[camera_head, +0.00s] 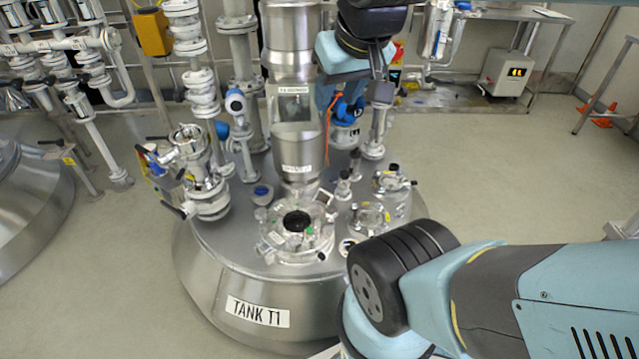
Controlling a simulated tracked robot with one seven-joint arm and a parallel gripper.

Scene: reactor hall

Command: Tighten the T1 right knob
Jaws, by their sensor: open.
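Tank T1 (215,270) is a broad steel vessel in the middle, with a "TANK T1" label (258,312) on its front. Its top carries several fittings. A small round fitting with a black knob (393,168) stands at the right of the top. A glass-like round port (370,215) lies just in front of it. I cannot tell for sure which knob is the T1 right knob. My gripper (379,92) hangs from the wrist at upper centre, above and behind the right fittings, apart from the black knob. It is open; its fingertips are hard to make out against the pipes.
A large round hatch (268,242) sits at the tank's front. A tall steel column (290,35) rises beside my wrist. A valve assembly (205,190) stands at the left edge. My arm covers the lower right. Clear floor (480,180) lies right of the tank.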

